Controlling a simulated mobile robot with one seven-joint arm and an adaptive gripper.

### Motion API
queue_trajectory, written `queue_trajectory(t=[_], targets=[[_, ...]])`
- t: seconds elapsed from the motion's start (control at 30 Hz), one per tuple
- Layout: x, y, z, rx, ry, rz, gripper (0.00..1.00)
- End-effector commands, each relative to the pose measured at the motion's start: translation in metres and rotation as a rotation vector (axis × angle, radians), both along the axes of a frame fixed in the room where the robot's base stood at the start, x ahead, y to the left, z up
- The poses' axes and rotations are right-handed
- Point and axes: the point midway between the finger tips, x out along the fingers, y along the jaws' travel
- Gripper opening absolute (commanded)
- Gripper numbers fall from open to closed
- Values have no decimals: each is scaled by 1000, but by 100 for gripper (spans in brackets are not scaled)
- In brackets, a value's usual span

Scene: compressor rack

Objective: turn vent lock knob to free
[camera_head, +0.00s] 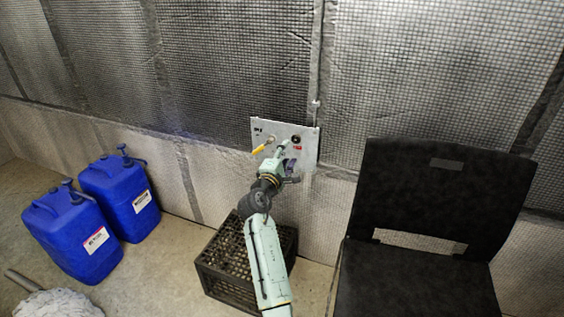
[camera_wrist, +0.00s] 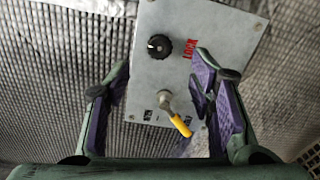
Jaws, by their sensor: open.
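The vent lock knob (camera_wrist: 159,46) is a round black knob with a white mark, on a grey metal panel (camera_wrist: 217,40). A red "LOCK" label (camera_wrist: 189,49) is beside it. In the head view the knob (camera_head: 296,139) is at the panel's upper right. A lever with a yellow handle (camera_wrist: 180,125) is on the same panel; in the head view it sits left of the knob. My gripper (camera_wrist: 163,92) is open and empty in front of the panel, its fingers apart on either side of the picture. The knob appears beyond the fingertips, apart from them.
A black crate (camera_head: 218,281) stands on the floor below the panel. A black chair (camera_head: 440,195) stands close on the right. Two blue canisters (camera_head: 75,237) (camera_head: 120,200) are at the left, with a mop head (camera_head: 58,303) in front. Quilted padding covers the wall.

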Motion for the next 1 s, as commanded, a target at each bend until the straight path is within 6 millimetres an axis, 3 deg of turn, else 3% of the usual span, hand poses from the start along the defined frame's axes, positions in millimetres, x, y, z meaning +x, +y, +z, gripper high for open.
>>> queue_trajectory(t=[0.1,0.3,0.73,0.87,1.0], targets=[[-22,7,-1,1,0,1,50],[-40,14,0,-1,1,1,50],[-43,21,5,11,-11,15,50],[-48,61,35,97,-79,110,50],[-69,137,93,282,-200,309,50]])
